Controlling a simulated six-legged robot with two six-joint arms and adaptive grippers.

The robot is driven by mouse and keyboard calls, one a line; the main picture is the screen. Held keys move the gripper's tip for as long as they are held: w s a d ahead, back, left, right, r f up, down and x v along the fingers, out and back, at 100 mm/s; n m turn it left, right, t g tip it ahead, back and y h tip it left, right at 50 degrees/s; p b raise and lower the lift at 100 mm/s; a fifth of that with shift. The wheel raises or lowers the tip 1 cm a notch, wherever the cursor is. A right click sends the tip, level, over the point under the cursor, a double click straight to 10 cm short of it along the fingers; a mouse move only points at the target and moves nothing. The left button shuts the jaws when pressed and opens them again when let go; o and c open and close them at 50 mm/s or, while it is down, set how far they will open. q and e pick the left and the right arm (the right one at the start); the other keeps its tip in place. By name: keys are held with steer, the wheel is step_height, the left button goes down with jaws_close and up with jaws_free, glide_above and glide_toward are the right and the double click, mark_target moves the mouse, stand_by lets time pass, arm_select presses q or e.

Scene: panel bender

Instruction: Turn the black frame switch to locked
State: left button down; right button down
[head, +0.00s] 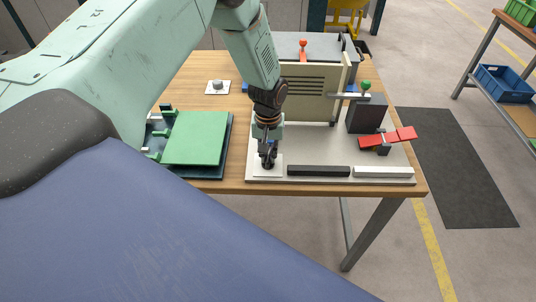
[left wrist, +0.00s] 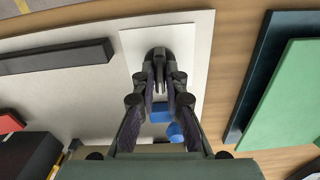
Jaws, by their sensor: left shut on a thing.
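The black switch (left wrist: 158,55) has a dark round base and a raised grip, on a white plate (left wrist: 140,45). In the head view that white plate (head: 259,173) lies at the front left corner of a pale base plate. My left gripper (head: 268,160) comes down onto the switch from above and hides most of it there. In the left wrist view my left gripper (left wrist: 160,88) has its two fingers closed on the switch's raised grip. The switch markings are not readable. My right gripper is not in view.
Right of the switch lie a black bar (head: 318,171) and a white bar (head: 383,172). A red-handled clamp (head: 390,138) and a dark block (head: 366,115) stand further right. A green panel (head: 197,138) lies to the left. A grey knob (head: 217,85) sits behind it.

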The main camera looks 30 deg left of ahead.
mark_target(268, 156)
arm_select(q)
steer(key=m+b, duration=0.1)
steer(key=m, duration=0.3)
steer(key=shift+m, duration=0.7)
steer(key=c, duration=1.4)
jaws_free()
steer(key=shift+r, duration=0.1)
step_height(268, 156, up, 12)
